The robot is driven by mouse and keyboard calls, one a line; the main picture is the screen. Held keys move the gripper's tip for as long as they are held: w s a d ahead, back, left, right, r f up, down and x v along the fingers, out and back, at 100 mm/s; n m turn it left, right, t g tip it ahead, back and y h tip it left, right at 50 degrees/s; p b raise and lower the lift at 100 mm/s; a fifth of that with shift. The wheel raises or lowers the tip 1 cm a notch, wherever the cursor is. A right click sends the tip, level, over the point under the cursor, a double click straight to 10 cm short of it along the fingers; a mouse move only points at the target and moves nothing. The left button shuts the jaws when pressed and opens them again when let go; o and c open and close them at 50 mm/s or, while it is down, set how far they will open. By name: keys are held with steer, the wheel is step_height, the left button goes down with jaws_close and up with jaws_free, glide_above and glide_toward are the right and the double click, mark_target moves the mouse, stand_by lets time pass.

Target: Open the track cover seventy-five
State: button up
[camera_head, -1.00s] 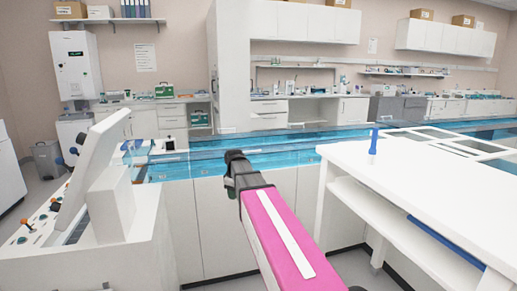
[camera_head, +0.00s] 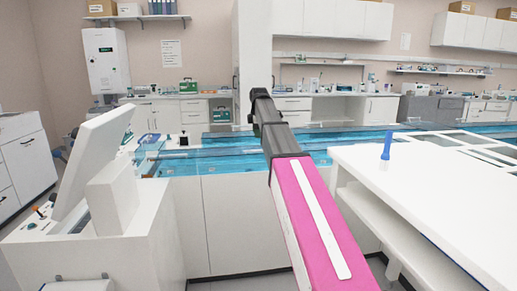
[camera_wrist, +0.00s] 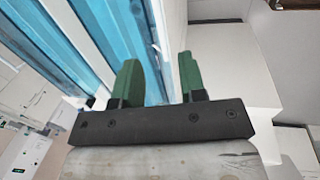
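The blue track with its clear cover (camera_head: 225,158) runs along the white bench in the middle of the head view. I cannot read a number on it or tell which section is seventy-five. In the wrist view the blue and clear track cover (camera_wrist: 95,40) fills the upper left, beside my gripper (camera_wrist: 158,82). The two green fingers stand apart with nothing held between them. In the head view my gripper (camera_head: 261,93) is small and dark at the end of my pink arm, in front of the track in the picture.
A white machine with a raised panel (camera_head: 92,160) stands at the left. A white table (camera_head: 440,180) with a blue upright piece (camera_head: 386,147) stands at the right. Counters with lab gear line the back wall. The track bench front lies between machine and table.

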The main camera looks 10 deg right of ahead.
glide_above(255, 156)
steer(key=s, duration=0.3)
steer(key=f, duration=0.8)
steer(key=shift+d+f, duration=0.2)
steer(key=shift+d, duration=0.1)
jaws_close()
